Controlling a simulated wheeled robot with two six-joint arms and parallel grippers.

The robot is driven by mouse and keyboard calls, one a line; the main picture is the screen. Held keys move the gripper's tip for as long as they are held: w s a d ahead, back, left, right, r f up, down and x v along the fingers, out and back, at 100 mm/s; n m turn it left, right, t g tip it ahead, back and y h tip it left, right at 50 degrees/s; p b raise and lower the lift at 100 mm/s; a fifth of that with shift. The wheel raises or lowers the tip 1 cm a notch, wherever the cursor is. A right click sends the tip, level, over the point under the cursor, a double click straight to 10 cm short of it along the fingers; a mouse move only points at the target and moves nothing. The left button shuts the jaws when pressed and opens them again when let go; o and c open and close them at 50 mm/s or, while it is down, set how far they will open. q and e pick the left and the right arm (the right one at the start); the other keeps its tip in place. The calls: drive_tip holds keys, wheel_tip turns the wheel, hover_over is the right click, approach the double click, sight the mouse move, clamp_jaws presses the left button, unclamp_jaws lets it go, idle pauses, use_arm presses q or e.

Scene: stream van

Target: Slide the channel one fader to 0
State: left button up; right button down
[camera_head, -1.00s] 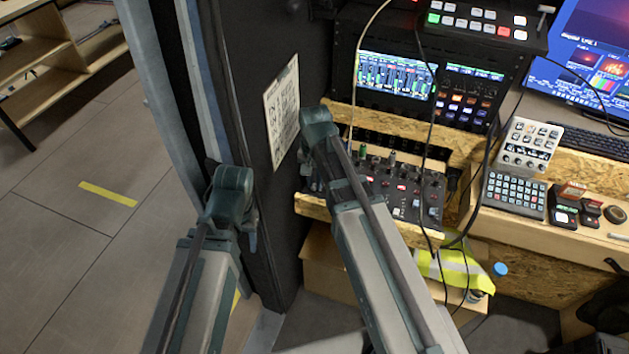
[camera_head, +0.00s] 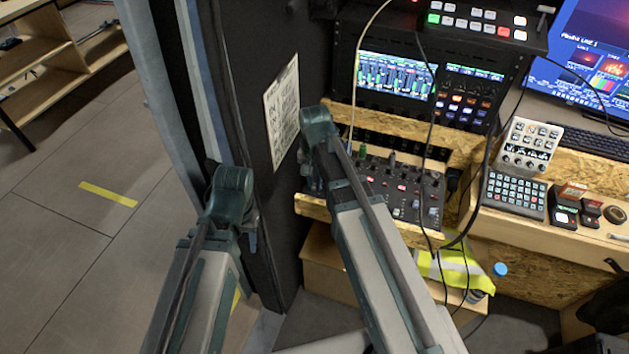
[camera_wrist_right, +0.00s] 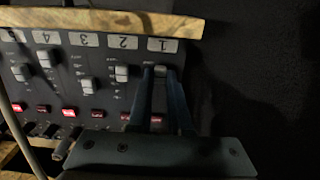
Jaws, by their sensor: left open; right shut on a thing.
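The mixer (camera_head: 400,190) sits on a wooden shelf in the head view. In the right wrist view its labels appear upside down. The channel one fader (camera_wrist_right: 160,70) is at the right end of the fader row, near the number 1 label (camera_wrist_right: 162,45). My right gripper (camera_wrist_right: 161,80) is shut on its cap, one finger on each side; it also shows in the head view (camera_head: 313,182), mostly hidden by my wrist. The fader's scale is largely hidden by the fingers. My left gripper (camera_head: 250,240) hangs open and empty, left of the mixer beside the dark wall panel.
The channel two fader (camera_wrist_right: 121,73) is close beside my right fingers, and the channel three fader (camera_wrist_right: 88,85) is further left. A wooden lip (camera_wrist_right: 100,19) edges the mixer. Black cables (camera_head: 432,120) hang over it. A dark wall panel (camera_head: 245,100) stands close to both arms.

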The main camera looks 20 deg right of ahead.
idle(0.3)
drive_tip(key=w+d, duration=0.2)
drive_tip(key=w, duration=0.1)
drive_tip(key=shift+w, duration=0.1)
drive_tip(key=c, duration=0.8)
unclamp_jaws()
wheel_tip(320, 180, up, 14)
drive_tip(key=p, duration=1.4)
